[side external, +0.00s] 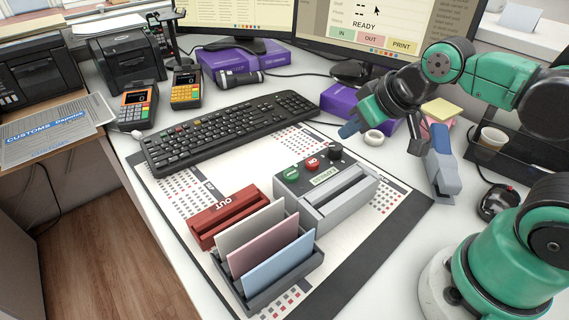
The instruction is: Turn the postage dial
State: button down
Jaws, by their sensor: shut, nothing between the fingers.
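A grey postage box (352,190) stands on the printed mat. Along its back edge are a green knob (292,173), a red knob (313,163) and a black knob (335,150). The black knob looks like the dial; its pointer setting is too small to read. In the picture the tips are just above and right of the black knob. I cannot tell the exact gap in depth.
A red OUT box (228,215) and a card holder (284,279) with upright cards stand left of the postage box. A keyboard (230,128) lies behind. The monitor (365,28) reads READY.

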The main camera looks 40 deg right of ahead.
aim_at(336, 146)
jog(key=c, duration=1.2)
grip_release()
jog(key=o, duration=0.4)
jog(key=shift+w+d+r+m, duration=0.1)
jog(key=shift+w+m, duration=0.05)
jog(key=shift+m, duration=0.15)
jog(key=o, duration=0.3)
jog(key=shift+w+d+m+g, duration=0.15)
jog(key=shift+w+m+g, duration=0.1)
jog(key=shift+m+g, duration=0.25)
jog(key=shift+o, duration=0.2)
jog(key=w+m+g, duration=0.1)
jog(key=w+d+m+g, duration=0.1)
jog(key=m+g, duration=0.2)
jog(key=m, duration=0.1)
jog(key=shift+w+d+f, duration=0.4)
jog(key=shift+w+d+f+m+g, duration=0.15)
jog(key=shift+f+m+g, duration=0.05)
jog(key=shift+m+g, duration=0.25)
jog(key=shift+w+d+f+m+g, duration=0.1)
jog(key=shift+w+f+m+g, duration=0.05)
jog(key=shift+m+g, duration=0.25)
jog(key=shift+w+f, duration=0.1)
jog(key=shift+f, duration=2.75)
